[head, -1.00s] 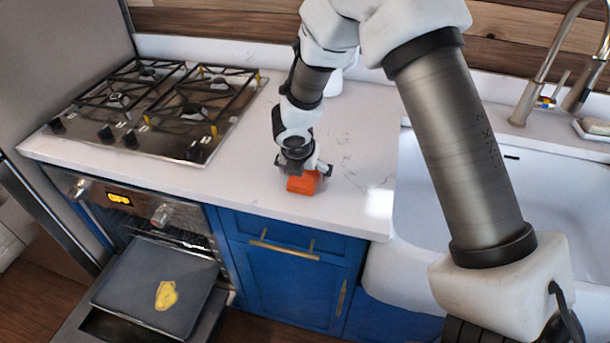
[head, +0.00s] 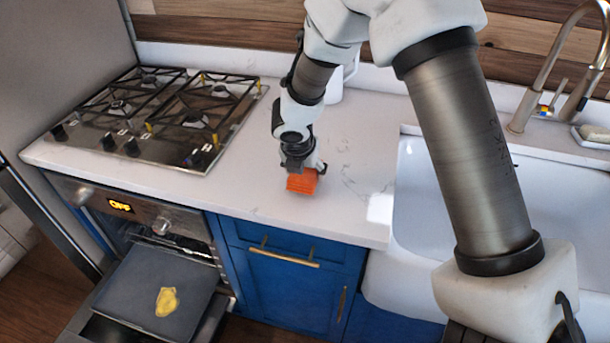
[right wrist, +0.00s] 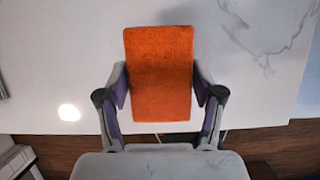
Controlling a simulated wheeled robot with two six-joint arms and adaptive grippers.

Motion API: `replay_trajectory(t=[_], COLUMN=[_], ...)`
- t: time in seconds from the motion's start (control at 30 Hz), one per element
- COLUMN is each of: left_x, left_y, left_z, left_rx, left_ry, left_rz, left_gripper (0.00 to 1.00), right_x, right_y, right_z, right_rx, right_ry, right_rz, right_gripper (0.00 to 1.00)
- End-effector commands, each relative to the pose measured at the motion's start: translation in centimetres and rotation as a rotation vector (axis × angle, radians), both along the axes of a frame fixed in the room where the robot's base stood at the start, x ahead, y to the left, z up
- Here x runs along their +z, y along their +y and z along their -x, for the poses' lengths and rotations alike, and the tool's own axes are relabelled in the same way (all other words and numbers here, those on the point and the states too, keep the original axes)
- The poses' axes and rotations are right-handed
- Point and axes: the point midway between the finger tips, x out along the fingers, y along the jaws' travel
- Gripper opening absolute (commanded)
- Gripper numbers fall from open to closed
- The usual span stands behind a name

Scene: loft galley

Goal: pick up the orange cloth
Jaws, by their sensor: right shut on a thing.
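The orange cloth (head: 302,182) is a small folded block at my right gripper, over the white counter between the stove and the sink. In the right wrist view the cloth (right wrist: 160,75) stands between the two fingers, with a finger against each side. My right gripper (head: 300,167) is shut on it; it also shows in the right wrist view (right wrist: 160,90). I cannot tell for sure whether the cloth is clear of the counter. My left gripper is not in view.
A gas stove (head: 160,115) is at the left. The oven below is open, with a dark tray (head: 135,285) holding a yellow thing (head: 167,301). The white sink (head: 560,210) and faucet (head: 540,75) are at the right. A white jug (head: 335,85) stands behind my right arm.

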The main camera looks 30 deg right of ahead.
Motion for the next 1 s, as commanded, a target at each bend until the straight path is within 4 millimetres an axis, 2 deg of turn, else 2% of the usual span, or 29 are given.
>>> replay_trajectory(t=[0.03, 0.1, 0.37, 0.5, 0.6, 0.73, 1.0], left_x=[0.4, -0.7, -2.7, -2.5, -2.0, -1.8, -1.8], left_y=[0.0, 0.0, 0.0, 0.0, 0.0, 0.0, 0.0], left_z=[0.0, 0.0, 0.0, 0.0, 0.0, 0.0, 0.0], left_rx=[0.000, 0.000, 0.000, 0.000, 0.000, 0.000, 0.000], left_ry=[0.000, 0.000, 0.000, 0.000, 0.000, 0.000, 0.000], left_rz=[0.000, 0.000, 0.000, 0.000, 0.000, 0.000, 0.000], left_gripper=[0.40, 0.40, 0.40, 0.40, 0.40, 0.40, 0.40], right_x=[1.2, 0.6, 1.2, 2.1, 2.4, 2.4, 2.3], right_y=[0.0, 0.6, 3.4, 5.2, 6.1, 6.7, 6.8], right_z=[-0.1, 1.2, 7.4, 11.2, 13.0, 14.3, 14.5], right_rx=[-0.001, 0.003, 0.004, 0.003, 0.002, 0.001, 0.000], right_ry=[-0.003, 0.000, 0.000, 0.001, 0.001, 0.001, 0.000], right_rz=[0.000, 0.001, 0.005, 0.008, 0.006, 0.003, 0.000], right_gripper=[0.37, 0.37, 0.37, 0.37, 0.37, 0.37, 0.37])
